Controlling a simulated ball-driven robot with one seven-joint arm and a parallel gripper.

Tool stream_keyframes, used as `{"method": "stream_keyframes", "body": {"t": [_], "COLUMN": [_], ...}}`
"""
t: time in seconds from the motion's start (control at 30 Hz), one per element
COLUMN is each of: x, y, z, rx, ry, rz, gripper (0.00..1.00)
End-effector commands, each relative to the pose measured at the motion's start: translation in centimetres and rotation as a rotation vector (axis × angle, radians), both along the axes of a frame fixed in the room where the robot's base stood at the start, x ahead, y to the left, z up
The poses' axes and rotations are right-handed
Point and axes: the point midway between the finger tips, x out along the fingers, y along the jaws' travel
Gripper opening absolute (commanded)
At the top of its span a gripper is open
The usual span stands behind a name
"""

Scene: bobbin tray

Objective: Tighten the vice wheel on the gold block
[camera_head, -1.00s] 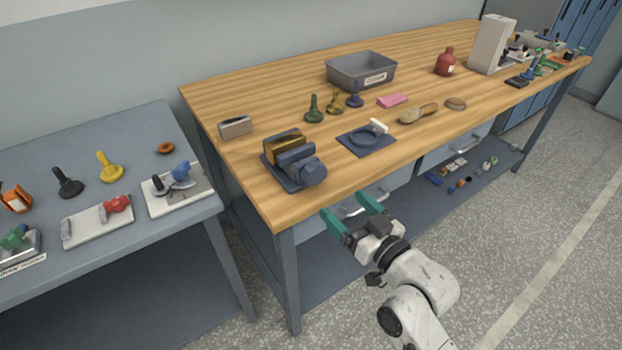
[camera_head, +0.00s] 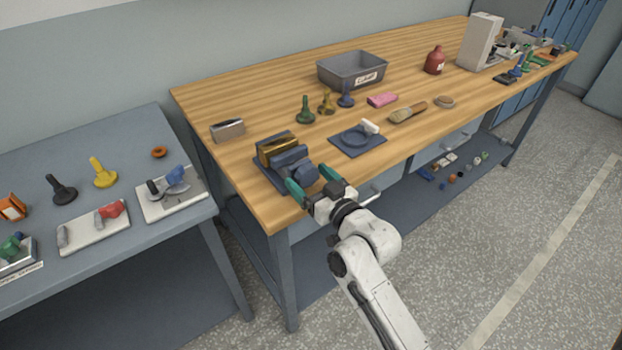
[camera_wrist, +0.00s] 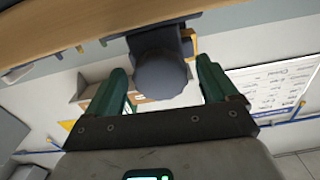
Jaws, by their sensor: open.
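The blue-grey vice (camera_head: 288,166) sits near the front left corner of the wooden bench. The gold block (camera_head: 276,148) stands between its jaws. The vice wheel (camera_head: 306,173) faces the bench's front edge; in the wrist view the wheel (camera_wrist: 162,75) is a dark, many-sided knob between the fingers. My gripper (camera_head: 311,180), with green fingers, is open around the wheel's two sides. In the wrist view my gripper (camera_wrist: 162,90) shows a gap between each finger and the wheel. The head view does not show clearly whether a finger touches the wheel.
A blue plate with a ring and white handle (camera_head: 358,138) lies right of the vice. A grey metal block (camera_head: 227,130) stands behind left. Several bobbins, a grey bin (camera_head: 352,70) and a brush (camera_head: 407,112) are further back. The floor in front is clear.

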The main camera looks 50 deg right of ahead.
Motion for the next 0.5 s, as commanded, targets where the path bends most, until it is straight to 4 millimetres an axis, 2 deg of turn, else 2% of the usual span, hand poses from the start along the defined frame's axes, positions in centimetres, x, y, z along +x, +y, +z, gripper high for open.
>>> {"method": "stream_keyframes", "body": {"t": [0.13, 0.5], "x": [-0.02, -0.04], "y": [0.01, 0.0], "z": [-0.01, 0.0], "rx": [0.0, 0.0], "ry": [0.0, 0.0], "rz": [0.0, 0.0], "gripper": [0.84, 0.49]}}
